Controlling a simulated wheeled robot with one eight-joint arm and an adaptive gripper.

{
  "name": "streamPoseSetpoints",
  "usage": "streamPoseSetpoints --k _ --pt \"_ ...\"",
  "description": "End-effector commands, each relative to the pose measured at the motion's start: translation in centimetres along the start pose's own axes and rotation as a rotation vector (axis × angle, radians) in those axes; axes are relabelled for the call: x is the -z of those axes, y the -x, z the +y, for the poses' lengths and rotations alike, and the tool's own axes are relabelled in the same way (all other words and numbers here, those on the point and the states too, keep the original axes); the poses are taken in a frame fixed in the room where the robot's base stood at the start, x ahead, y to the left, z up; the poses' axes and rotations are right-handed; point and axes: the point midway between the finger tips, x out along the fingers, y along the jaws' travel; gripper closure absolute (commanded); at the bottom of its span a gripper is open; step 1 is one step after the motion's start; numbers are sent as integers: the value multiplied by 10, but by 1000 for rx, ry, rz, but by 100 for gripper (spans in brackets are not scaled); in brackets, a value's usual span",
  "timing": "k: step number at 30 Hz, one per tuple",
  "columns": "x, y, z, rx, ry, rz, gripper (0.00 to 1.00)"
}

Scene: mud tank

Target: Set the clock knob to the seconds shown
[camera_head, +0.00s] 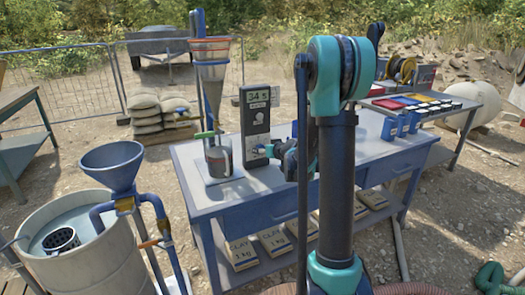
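The clock (255,118) is an upright dark grey panel on the blue table, with a small display (257,96) that appears to read 34 s. A round white mark shows on its middle. The knob seems to be the small bluish-white part (259,151) low on the panel; its setting is too small to read. My gripper (273,152) is at the lower right of the clock, close to the knob. My arm covers part of it, and I cannot tell whether it touches the knob or whether its fingers are shut.
A funnel stand with a metal cup (219,158) stands left of the clock. Blue containers (397,126) stand at the table's right end. A concrete tank (85,255) and a blue funnel (112,163) are at front left. Clay bags (274,243) lie on the shelf below.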

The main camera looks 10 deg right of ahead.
Motion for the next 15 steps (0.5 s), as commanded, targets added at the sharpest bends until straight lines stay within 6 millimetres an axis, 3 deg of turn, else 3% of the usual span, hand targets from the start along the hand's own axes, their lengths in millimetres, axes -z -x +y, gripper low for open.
streamPoseSetpoints --k 11,15 --pt "0 -7 0 -1 0 0 41" --pt "0 -7 0 -1 0 0 55"
